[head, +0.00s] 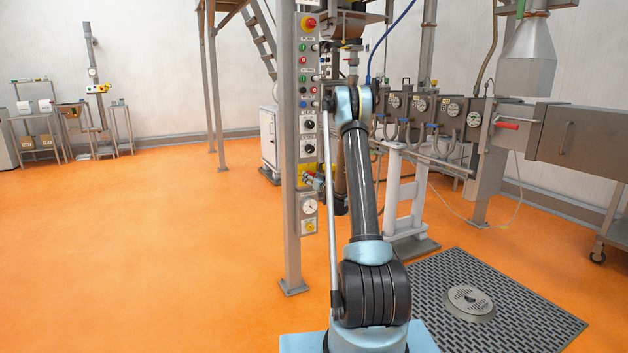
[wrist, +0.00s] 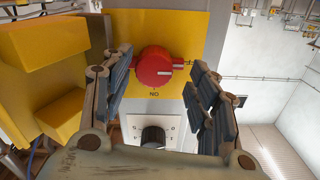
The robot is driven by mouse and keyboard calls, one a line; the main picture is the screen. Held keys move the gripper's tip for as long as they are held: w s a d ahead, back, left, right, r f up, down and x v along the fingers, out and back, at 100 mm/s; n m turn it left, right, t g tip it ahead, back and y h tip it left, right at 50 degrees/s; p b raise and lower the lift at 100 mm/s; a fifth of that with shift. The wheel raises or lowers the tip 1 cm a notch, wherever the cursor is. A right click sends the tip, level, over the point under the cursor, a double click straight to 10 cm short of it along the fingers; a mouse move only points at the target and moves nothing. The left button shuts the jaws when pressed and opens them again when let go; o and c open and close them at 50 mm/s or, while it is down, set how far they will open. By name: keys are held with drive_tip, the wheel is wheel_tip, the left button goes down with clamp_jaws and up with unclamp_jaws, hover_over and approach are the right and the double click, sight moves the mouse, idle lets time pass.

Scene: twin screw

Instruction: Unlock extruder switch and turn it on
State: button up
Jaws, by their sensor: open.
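A round red rotary switch (wrist: 154,66) sits on a yellow plate (wrist: 190,30) in the wrist view. A white mark lies on the right part of its handle, and the label beneath it appears upside down. A small dark piece shows at its right edge; I cannot tell whether it is a lock. My gripper (wrist: 160,72) is open, with one finger on each side of the switch; contact cannot be told. In the head view my gripper (head: 318,182) is small and partly hidden by the arm, beside the lower yellow plate (head: 303,170) of the control column.
A black knob (wrist: 153,136) on a white plate adjoins the yellow plate. A yellow block (wrist: 45,50) stands close at the left in the wrist view. The control column's post (head: 290,230) is close to my arm. The orange floor (head: 150,240) at left is clear.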

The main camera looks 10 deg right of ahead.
drive_tip(key=shift+w, duration=0.25)
drive_tip(key=shift+d, duration=0.1)
drive_tip(key=shift+d, duration=0.2)
drive_tip(key=c, duration=1.1)
drive_tip(key=shift+o, duration=0.2)
drive_tip(key=shift+m, duration=0.4)
drive_tip(key=m, duration=1.7)
drive_tip(key=shift+d+f, duration=0.15)
drive_tip(key=shift+d, duration=0.1)
drive_tip(key=shift+a, duration=0.1)
